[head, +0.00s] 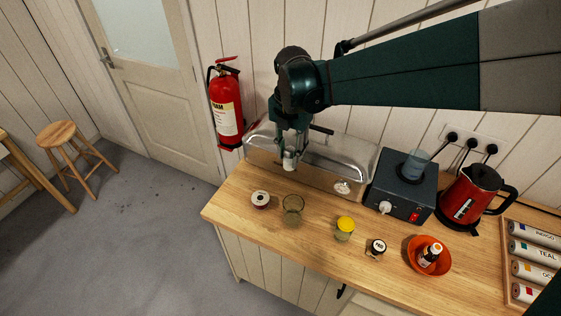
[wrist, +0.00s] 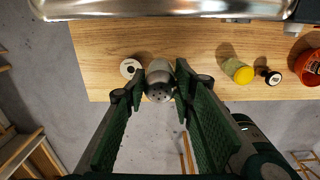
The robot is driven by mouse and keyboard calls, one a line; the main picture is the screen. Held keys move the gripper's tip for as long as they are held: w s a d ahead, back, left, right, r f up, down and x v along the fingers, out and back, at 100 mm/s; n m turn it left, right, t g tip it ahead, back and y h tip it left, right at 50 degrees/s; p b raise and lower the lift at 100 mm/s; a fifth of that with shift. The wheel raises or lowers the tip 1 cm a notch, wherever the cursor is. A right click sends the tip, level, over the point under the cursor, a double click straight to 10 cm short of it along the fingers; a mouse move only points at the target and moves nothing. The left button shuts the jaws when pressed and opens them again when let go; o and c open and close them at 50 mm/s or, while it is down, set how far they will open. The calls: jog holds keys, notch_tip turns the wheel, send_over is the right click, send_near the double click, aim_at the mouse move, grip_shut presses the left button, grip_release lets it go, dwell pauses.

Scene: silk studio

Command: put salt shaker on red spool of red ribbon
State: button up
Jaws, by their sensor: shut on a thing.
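My gripper (head: 291,150) is shut on the salt shaker (head: 289,161), a small grey shaker with a perforated top. In the wrist view the salt shaker (wrist: 159,83) sits between my fingers, its holed end facing the camera. In the head view it is held above the counter, in front of the silver metal box.
A glass (head: 292,209) stands close right of the spool. The metal box (head: 330,160) and a hotplate (head: 400,190) stand behind.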

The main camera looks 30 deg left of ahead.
jog(key=n, duration=0.2)
send_over(260, 197)
jog(key=shift+d+f, duration=0.1)
jog(key=shift+f, duration=2.6)
jog(key=shift+f+p, duration=0.3)
jog(key=shift+f, duration=2.6)
jog(key=shift+f, duration=2.1)
jog(key=shift+f, duration=0.2)
